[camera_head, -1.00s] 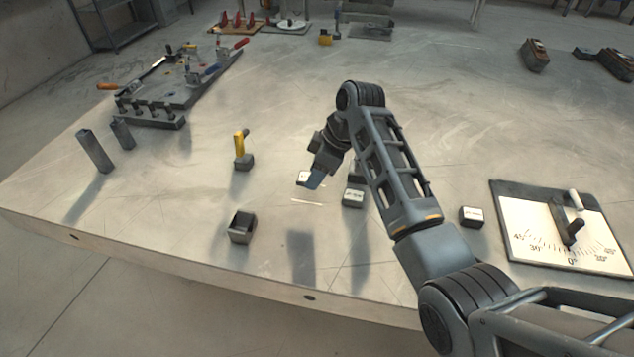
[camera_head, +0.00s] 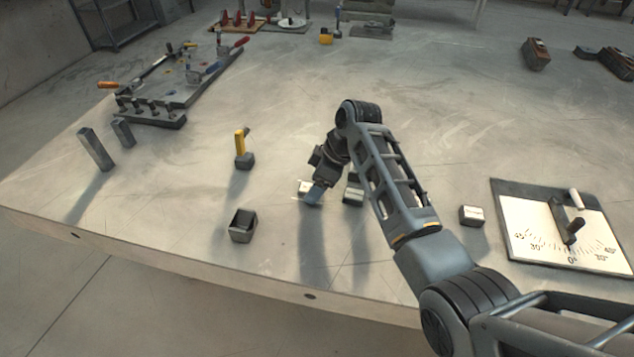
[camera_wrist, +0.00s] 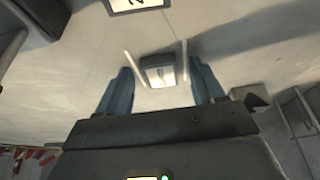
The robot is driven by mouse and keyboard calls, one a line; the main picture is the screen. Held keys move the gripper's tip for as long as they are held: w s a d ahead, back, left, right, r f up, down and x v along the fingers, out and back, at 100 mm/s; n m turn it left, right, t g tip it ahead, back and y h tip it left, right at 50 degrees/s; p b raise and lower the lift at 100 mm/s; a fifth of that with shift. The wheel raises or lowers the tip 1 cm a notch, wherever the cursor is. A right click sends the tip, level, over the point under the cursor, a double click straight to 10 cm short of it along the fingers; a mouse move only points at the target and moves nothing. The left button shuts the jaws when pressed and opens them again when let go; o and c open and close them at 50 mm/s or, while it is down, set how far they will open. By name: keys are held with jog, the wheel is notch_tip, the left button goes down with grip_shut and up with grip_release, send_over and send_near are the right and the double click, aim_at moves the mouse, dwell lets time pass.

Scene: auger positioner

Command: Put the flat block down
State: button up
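The flat block (camera_head: 304,187), grey with a pale labelled top, is at the table surface beside my fingertips. My gripper (camera_head: 314,194) points down, low over the table. In the wrist view its blue fingers (camera_wrist: 163,80) stand apart on either side of the block, with narrow strips of table visible between block and fingers. In the head view the gripper partly hides the block.
A labelled block (camera_head: 353,192) stands close right, partly behind my arm; another (camera_head: 471,215) is farther right. An open dark box (camera_head: 243,226) is at front left, a yellow-handled piece (camera_head: 242,151) behind it. An angle-scale board (camera_head: 520,235) lies far right. Table (camera_head: 270,280) in front is clear.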

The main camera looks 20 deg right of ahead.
jog(key=v, duration=1.2)
jog(key=shift+r, duration=0.2)
